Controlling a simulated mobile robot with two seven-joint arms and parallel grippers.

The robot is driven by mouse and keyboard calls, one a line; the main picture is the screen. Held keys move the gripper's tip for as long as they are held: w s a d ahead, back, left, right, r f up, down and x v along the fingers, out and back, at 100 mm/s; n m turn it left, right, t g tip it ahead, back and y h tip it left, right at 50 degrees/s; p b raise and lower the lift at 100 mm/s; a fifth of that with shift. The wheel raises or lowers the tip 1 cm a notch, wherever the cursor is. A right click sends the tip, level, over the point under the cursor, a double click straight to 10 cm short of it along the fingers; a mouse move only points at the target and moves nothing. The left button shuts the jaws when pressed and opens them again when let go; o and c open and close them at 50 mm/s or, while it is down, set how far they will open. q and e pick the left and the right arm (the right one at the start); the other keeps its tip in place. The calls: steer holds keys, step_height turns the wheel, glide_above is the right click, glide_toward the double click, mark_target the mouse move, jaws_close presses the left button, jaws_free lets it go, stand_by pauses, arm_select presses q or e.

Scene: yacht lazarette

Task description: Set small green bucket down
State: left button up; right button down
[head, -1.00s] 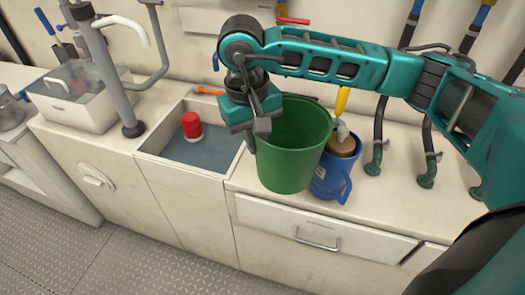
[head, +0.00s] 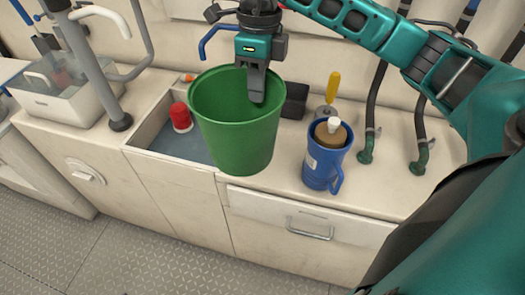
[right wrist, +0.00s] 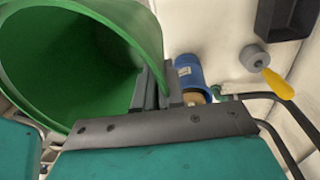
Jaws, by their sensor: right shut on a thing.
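The small green bucket (head: 238,130) is upright and empty inside, in front of the counter edge and partly over the sink's right side in the head view. My right gripper (head: 258,90) is shut on the bucket's rim, with a finger reaching down inside the wall. In the right wrist view the bucket (right wrist: 70,60) fills the upper left, and the jaws (right wrist: 157,88) pinch its wall. I cannot tell for sure whether the bucket's base touches anything; it looks held above the counter. My left gripper is not in view.
A blue mug (head: 323,160) holding a brown, white-topped item stands on the counter right of the bucket. A sunken sink (head: 180,143) holds a red-capped item (head: 181,117). A black box (head: 295,101) and yellow-handled tool (head: 333,85) are behind. Hoses (head: 370,120) rise at right.

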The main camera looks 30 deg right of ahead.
steer(key=d+r+m+t, duration=0.1)
steer(key=d+r+m, duration=0.15)
steer(key=m, duration=0.85)
steer(key=d+r+m+t, duration=0.1)
steer(key=d+m, duration=0.2)
steer(key=m, duration=0.8)
step_height(320, 180, down, 20)
steer(key=b, duration=0.3)
steer(key=shift+s+r+h, duration=0.15)
steer(key=shift+s+h, duration=0.15)
steer(key=shift+d+b, duration=0.1)
steer(key=shift+b, duration=0.2)
steer(key=c, duration=1.2)
jaws_free()
steer(key=shift+c, duration=0.2)
